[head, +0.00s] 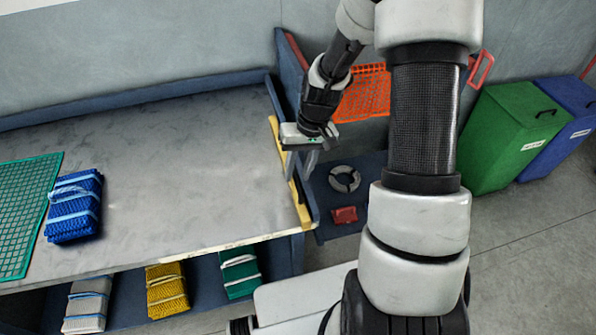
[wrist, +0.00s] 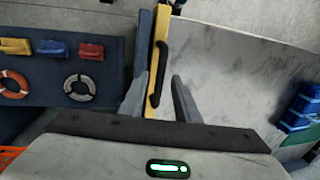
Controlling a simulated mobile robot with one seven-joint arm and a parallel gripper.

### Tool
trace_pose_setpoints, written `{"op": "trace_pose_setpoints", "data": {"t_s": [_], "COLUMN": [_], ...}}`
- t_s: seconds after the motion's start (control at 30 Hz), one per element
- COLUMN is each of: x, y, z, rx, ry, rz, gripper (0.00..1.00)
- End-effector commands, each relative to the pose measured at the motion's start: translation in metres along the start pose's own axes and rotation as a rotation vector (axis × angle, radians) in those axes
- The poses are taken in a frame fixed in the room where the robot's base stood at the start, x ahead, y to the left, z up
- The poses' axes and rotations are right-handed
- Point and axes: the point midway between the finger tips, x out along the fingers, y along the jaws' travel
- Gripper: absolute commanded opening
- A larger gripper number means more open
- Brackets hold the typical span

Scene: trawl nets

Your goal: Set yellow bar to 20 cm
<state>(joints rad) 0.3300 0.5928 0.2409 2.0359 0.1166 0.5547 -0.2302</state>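The yellow bar (head: 298,203) runs along the right edge of the grey worktable (head: 190,170) in the head view, next to a blue side board. In the wrist view, the yellow bar (wrist: 149,52) stands upright in the picture and carries a black handle (wrist: 161,62). My gripper (head: 300,164) is over the bar's far half, fingers pointing down. In the wrist view, my gripper (wrist: 159,82) is open, and the bar and handle appear between its two fingers. I see no contact, and cannot tell the height gap. No readable centimetre scale shows.
A tied blue net bundle (head: 75,206) and a green mesh (head: 25,215) lie on the table's left. Grey, yellow and green bundles sit on the shelf below. Right of the table are an orange mesh (head: 364,92), a ring (head: 344,179) and a red block (head: 344,215). Bins stand farther right.

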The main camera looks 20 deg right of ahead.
Motion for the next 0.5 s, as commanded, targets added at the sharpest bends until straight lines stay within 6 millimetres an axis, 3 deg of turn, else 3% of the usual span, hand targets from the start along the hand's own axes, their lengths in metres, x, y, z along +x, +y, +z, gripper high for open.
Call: {"op": "trace_pose_setpoints", "data": {"t_s": [0.33, 0.5], "x": [0.0048, 0.0046], "y": [0.0002, 0.0001], "z": [0.0002, 0.0002], "rx": [0.0, 0.0], "ry": [0.0, 0.0], "rz": [0.0, 0.0], "gripper": [0.29, 0.02]}}
